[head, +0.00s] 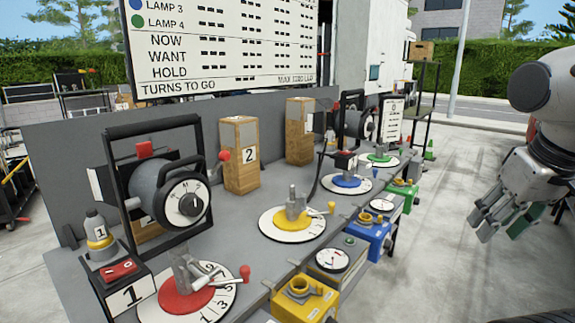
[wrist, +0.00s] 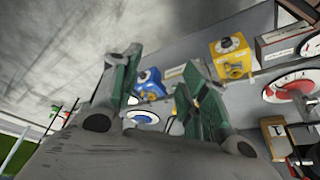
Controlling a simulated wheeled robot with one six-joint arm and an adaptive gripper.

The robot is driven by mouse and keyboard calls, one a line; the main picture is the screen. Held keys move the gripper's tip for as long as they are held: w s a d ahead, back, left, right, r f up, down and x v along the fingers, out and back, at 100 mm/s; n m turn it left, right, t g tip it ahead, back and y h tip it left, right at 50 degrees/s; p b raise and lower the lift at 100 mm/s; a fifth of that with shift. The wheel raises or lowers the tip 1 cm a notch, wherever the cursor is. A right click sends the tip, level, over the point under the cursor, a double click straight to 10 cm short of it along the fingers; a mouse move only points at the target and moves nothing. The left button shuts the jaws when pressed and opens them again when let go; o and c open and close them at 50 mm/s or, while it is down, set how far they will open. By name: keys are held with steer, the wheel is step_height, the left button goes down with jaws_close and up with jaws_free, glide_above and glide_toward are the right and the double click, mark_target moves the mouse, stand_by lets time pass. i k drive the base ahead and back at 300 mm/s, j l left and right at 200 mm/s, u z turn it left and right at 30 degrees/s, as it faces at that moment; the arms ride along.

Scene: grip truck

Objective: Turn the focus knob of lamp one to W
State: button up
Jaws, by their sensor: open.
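Lamp one (head: 160,185) is a grey drum in a black frame at the left of the bench in the head view. Its round black focus knob (head: 189,204) sits on the front face, inside a pale ring with small letters. The letters and the knob's pointer are too small to read surely. My gripper (head: 488,222) hangs in the air at the far right of the head view, well away from the lamp. It is open and empty. In the wrist view, my gripper (wrist: 155,85) shows two green-padded fingers spread apart, pointing toward the bench's coloured boxes.
A red turntable (head: 160,306) with a crank and a box with a red switch (head: 122,270) stand before lamp one. Yellow (head: 262,225), blue (head: 345,192) and green dials line the bench. Wooden block 2 (head: 240,175) stands beside the lamp. Paved floor is clear at right.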

mark_target(189, 205)
steer(key=k+u, duration=0.25)
steer(key=j+u, duration=0.1)
steer(key=u, duration=0.2)
steer(key=i+u, duration=0.15)
steer(key=u, duration=0.4)
steer(key=l+u, duration=0.15)
steer(key=i+l, duration=0.05)
